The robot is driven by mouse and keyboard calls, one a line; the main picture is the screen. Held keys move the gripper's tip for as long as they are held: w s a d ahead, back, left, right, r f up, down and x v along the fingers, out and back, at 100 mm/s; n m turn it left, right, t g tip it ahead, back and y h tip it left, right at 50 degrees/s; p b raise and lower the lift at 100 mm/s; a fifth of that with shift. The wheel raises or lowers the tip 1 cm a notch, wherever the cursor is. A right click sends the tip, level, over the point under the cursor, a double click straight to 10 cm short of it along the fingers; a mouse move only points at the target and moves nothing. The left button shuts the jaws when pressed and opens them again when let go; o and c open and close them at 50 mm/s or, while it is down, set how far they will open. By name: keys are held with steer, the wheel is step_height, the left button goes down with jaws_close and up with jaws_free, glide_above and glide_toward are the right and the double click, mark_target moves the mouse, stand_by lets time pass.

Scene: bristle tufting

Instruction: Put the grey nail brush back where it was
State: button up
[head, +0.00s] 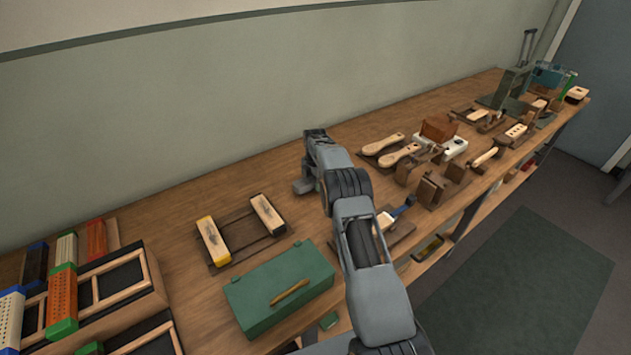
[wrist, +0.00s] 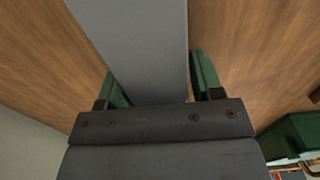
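In the wrist view a plain grey block, seemingly the grey nail brush (wrist: 140,45), lies between the green fingers of my gripper (wrist: 160,88). The fingers are close against its two long sides, and the block runs out of the top of the picture. Its bristles do not show. Bare wood shows on both sides of it. In the head view my gripper (head: 304,186) is over the back of the bench, left of the wooden paddle brushes. My own arm partly hides it, and I cannot tell its height above the wood.
A dark frame with two pale blocks (head: 213,240) and a green box (head: 279,290) stand left of my arm. Coloured brushes in a rack (head: 62,295) are at far left. Paddle brushes (head: 398,155) and wooden blocks crowd the right. Bare bench (head: 170,225) lies along the wall.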

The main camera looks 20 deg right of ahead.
steer(key=shift+o, duration=1.2)
step_height(320, 180, up, 12)
steer(key=shift+f, duration=0.15)
steer(key=s+a+r+m+t, duration=0.1)
steer(key=s+a+r+m, duration=0.2)
steer(key=s+r+m, duration=0.3)
steer(key=s+a+r+m+t, duration=0.1)
steer(key=s+a+r+m, duration=0.25)
steer(key=s+r, duration=0.5)
steer(key=s+a+f+m, duration=0.1)
steer(key=s+f+m, duration=0.2)
steer(key=s+m, duration=0.3)
steer(key=s+a+f+m+t, duration=0.1)
steer(key=s+m, duration=0.4)
steer(key=s, duration=1.2)
step_height(320, 180, down, 2)
steer(key=shift+s+a+f+m, duration=0.25)
steer(key=shift+a+m, duration=0.1)
steer(key=shift+a, duration=0.2)
